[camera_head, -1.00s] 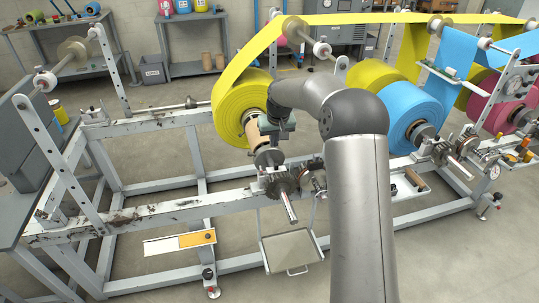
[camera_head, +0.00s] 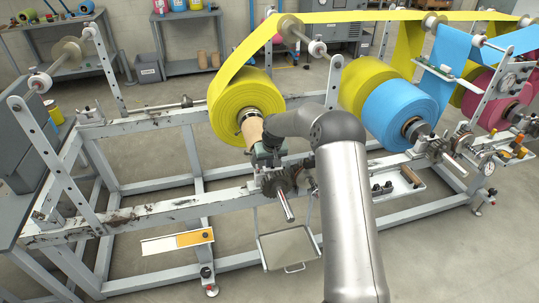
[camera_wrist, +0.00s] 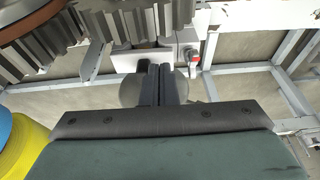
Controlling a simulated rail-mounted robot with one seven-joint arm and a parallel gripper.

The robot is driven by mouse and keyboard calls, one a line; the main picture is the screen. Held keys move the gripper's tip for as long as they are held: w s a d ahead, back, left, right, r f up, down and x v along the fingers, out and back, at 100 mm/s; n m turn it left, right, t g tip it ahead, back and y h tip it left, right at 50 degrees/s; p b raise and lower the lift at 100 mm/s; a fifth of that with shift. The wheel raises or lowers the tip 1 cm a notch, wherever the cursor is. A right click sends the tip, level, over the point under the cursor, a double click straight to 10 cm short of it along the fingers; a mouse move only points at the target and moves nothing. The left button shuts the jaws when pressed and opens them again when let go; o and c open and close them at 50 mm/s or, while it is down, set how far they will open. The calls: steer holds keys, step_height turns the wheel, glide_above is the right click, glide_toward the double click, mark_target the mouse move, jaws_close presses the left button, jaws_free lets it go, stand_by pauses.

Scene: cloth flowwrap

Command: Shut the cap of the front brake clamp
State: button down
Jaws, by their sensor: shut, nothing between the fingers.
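My gripper (camera_wrist: 160,84) is shut and empty in the wrist view, its two dark fingers side by side. In the head view its green body (camera_head: 264,158) is low beside the front end of the yellow roll's shaft, just behind the toothed gear (camera_head: 277,182). The front brake clamp is in this area, mostly hidden by my gripper and the gear. In the wrist view a pale grey block (camera_wrist: 187,40) lies just beyond the fingertips. I cannot tell whether the fingers touch it, or how the cap stands.
The yellow roll (camera_head: 236,105) stands behind my gripper, with the blue roll (camera_head: 402,110) to the right. Large gear teeth (camera_wrist: 85,45) lie close to the fingers in the wrist view. A tray (camera_head: 287,247) hangs below the front rail (camera_head: 160,211). The rail's left stretch is mostly clear.

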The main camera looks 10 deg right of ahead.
steer(key=shift+f, duration=0.3)
steer(key=shift+a+f+b, duration=0.25)
steer(key=shift+f+b, duration=0.45)
steer(key=shift+b, duration=0.15)
steer(key=shift+r, duration=0.1)
